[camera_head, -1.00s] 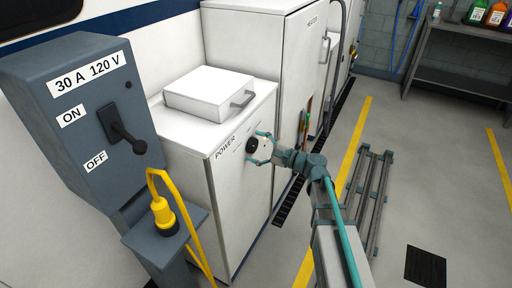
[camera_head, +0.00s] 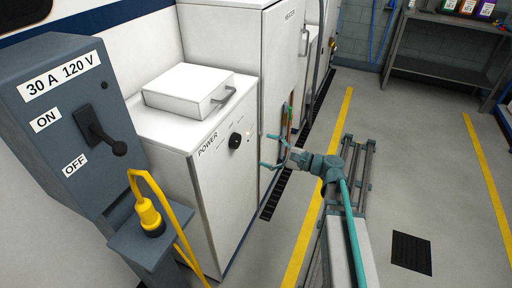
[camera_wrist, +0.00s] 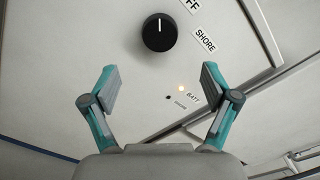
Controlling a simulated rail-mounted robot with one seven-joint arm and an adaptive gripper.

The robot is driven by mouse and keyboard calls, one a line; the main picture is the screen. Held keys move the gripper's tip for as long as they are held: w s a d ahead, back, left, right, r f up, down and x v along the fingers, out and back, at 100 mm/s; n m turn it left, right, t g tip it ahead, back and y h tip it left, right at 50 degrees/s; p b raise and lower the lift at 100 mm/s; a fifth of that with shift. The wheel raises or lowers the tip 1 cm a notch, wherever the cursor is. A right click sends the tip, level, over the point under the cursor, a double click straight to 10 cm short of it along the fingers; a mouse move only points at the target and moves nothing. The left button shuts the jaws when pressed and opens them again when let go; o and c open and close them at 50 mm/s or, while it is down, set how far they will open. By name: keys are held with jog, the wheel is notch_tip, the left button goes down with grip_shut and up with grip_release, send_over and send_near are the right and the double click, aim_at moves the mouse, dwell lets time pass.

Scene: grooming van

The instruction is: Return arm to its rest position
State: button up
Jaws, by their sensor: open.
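My gripper (camera_head: 265,150) is open and empty, just to the right of the white POWER cabinet (camera_head: 205,190) in the head view. It is apart from the black round knob (camera_head: 235,140) on the cabinet's front. In the wrist view the two teal-and-grey fingers (camera_wrist: 159,85) are spread wide with nothing between their tips. The knob (camera_wrist: 159,32) lies beyond them at the top, its white mark pointing up in the picture, left of the SHORE label (camera_wrist: 204,39). A small light (camera_wrist: 182,88) glows by the BATT label.
A grey 30 A 120 V switch box (camera_head: 75,110) with a black lever and a yellow plug (camera_head: 150,215) stands at left. A taller white cabinet (camera_head: 275,60) is behind the gripper. A low grey rack (camera_head: 360,170) stands at right. Open floor (camera_head: 425,150) lies beyond.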

jog(key=shift+s+d, duration=0.25)
jog(key=shift+d, duration=0.3)
